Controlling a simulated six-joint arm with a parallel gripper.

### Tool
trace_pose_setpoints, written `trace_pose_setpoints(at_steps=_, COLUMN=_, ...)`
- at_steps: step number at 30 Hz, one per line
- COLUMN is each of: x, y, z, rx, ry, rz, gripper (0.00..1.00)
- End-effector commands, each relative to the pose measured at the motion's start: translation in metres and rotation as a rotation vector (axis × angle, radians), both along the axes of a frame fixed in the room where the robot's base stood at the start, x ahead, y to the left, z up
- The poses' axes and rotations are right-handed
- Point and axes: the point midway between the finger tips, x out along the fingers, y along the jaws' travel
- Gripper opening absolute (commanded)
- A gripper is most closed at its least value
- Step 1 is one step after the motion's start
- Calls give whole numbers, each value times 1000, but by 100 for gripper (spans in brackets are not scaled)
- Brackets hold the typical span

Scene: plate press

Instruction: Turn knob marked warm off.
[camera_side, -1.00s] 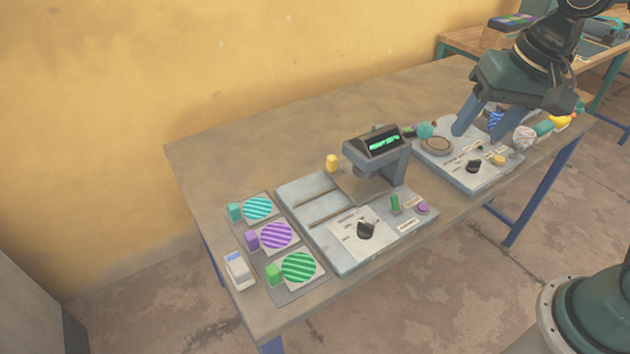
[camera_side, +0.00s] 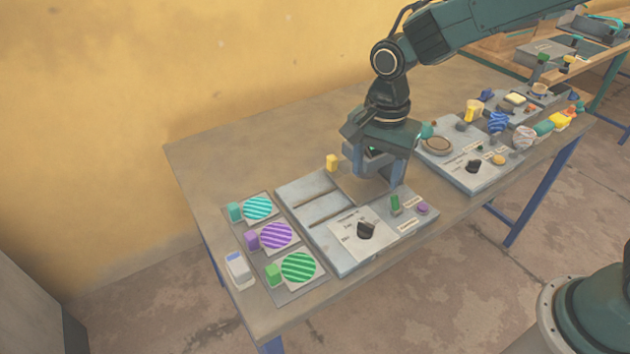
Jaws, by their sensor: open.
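A black knob (camera_side: 366,230) sits on a pale labelled plate at the front of the near press panel (camera_side: 345,265). A second black knob (camera_side: 473,166) sits on the right panel (camera_side: 455,180), with small labels around it. The lettering is too small to read, so I cannot tell which is marked warm. My gripper (camera_side: 380,178) points down over the back right of the near panel, behind and above the nearer knob and apart from it. It is open, and no object shows between its fingers. It hides most of the press head.
A green switch (camera_side: 395,203) and purple button (camera_side: 422,208) stand right of the nearer knob. Striped discs (camera_side: 276,236) with coloured blocks lie at left, beside a white box (camera_side: 238,269). A yellow block (camera_side: 332,163) stands behind the panel. Several small items crowd the right end.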

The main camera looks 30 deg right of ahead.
Motion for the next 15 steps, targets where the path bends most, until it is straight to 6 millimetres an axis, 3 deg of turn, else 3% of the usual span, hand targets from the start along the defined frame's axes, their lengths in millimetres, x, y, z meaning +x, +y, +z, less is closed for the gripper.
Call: trace_pose_setpoints(at_steps=15, x=0, y=1, z=-15, rx=-2, ry=6, rz=-7, gripper=55)
